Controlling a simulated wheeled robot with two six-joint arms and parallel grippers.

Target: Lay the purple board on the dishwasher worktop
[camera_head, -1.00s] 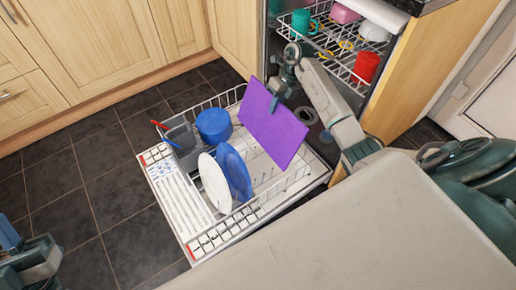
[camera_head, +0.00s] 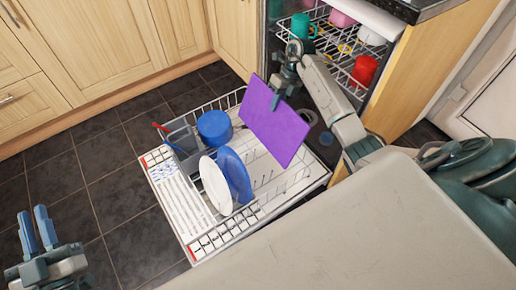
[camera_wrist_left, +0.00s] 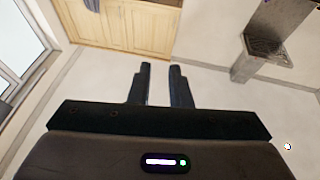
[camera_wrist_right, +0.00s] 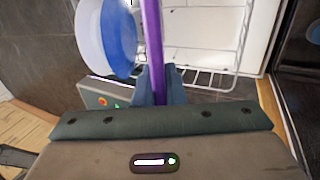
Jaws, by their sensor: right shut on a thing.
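The purple board (camera_head: 275,125) is held tilted above the pulled-out lower rack, at its right back part. In the right wrist view the board (camera_wrist_right: 153,45) shows edge-on between the fingers (camera_wrist_right: 157,88). The dark worktop (camera_head: 432,6) over the dishwasher shows only as a corner at the top right of the head view; most of it is out of frame. My left gripper (camera_head: 36,212) is at the lower left, empty, fingers pointing up with a gap between them, also seen in the left wrist view (camera_wrist_left: 160,72).
The upper rack (camera_head: 345,72) holds several cups, including a red one (camera_head: 364,71). Dark floor tiles (camera_head: 100,185) are clear at left.

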